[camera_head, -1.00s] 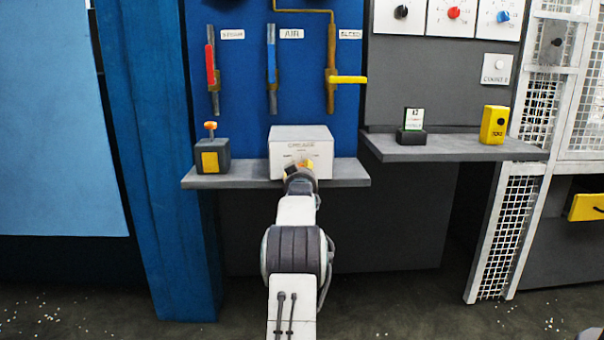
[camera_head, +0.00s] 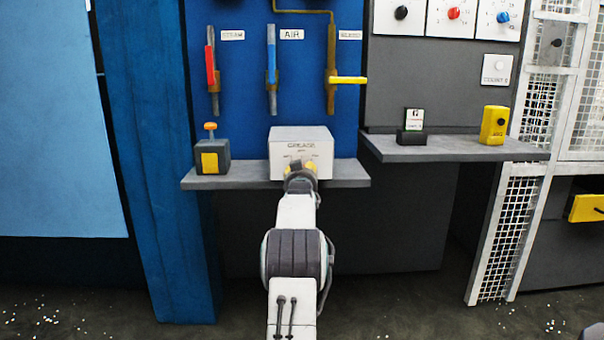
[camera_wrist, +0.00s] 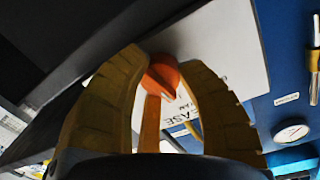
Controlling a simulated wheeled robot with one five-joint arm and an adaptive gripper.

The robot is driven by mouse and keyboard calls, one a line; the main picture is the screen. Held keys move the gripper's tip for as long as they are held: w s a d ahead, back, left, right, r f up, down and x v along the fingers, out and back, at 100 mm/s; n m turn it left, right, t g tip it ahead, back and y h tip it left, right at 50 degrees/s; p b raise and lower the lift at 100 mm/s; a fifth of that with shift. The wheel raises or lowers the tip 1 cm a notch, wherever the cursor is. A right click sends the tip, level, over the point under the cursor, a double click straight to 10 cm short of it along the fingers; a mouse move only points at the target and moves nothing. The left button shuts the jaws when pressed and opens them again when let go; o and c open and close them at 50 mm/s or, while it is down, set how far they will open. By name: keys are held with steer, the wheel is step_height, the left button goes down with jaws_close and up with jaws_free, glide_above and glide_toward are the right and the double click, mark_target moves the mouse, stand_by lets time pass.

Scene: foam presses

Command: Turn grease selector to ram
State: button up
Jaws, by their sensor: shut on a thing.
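The grease selector is a white box (camera_head: 300,142) marked GREASE on the grey shelf in the head view. In the wrist view its white face (camera_wrist: 225,45) is tilted and partly hidden by the fingers. An orange selector handle (camera_wrist: 163,78) stands out from that face between my yellow fingers. My gripper (camera_head: 302,166) is at the lower front of the box in the head view and covers the handle there. In the wrist view my gripper (camera_wrist: 164,62) is shut on the handle, a finger on each side. The position that the handle points to cannot be read.
A grey block with an orange-topped knob (camera_head: 210,128) stands at the shelf's left end. Red, blue and yellow valve handles (camera_head: 348,80) are on the blue panel above.

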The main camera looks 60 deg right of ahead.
steer(key=o, duration=0.9)
steer(key=shift+w+r, duration=0.1)
steer(key=shift+r, duration=0.4)
steer(key=o, duration=0.3)
steer(key=shift+f, duration=0.25)
steer(key=shift+a, duration=0.1)
steer(key=v, duration=1.2)
